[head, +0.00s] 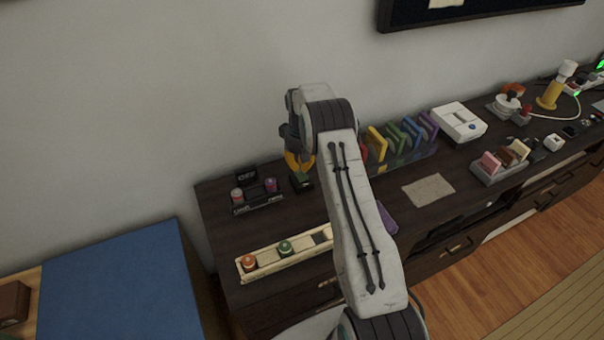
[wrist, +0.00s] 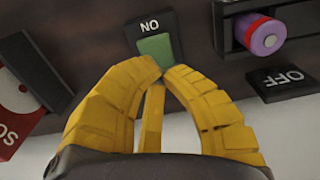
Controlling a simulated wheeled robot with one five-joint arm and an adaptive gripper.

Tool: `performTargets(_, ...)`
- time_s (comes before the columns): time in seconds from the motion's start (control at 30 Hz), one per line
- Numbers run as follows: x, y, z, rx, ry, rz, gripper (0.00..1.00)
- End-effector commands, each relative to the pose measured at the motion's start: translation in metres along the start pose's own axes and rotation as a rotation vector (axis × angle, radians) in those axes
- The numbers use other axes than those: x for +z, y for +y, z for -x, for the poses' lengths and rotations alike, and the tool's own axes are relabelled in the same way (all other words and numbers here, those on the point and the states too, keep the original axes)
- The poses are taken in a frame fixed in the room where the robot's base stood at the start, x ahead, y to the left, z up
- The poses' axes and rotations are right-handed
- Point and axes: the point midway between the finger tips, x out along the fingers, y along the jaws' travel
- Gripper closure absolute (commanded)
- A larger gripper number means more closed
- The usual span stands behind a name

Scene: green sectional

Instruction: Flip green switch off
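The green switch (wrist: 157,48) sits on a small black plate whose visible lettering appears to read ON, upside down in the wrist view. In the head view, the green switch (head: 303,178) is on the dark cabinet top, just under my gripper (head: 298,160). In the wrist view, the yellow fingers of my gripper (wrist: 163,70) curve together with their tips nearly meeting, and nothing shows held between them. The tips are right at the near edge of the green switch; I cannot tell whether they touch it.
A holder with red and purple knobs (head: 270,184) and a black OFF plate (wrist: 285,82) stand beside the switch. A cream strip with orange and green buttons (head: 285,247) lies in front. Colored upright panels (head: 393,137) stand to the right. A wall is close behind.

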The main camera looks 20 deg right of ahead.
Motion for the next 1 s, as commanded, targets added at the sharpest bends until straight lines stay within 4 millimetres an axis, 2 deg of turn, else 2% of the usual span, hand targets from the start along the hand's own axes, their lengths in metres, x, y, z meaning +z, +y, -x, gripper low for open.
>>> performTargets(0.53,0.000,0.000,0.040,0.000,0.002,0.000,1.00)
performTargets(1.0,0.000,0.000,0.043,0.000,0.002,0.000,1.00)
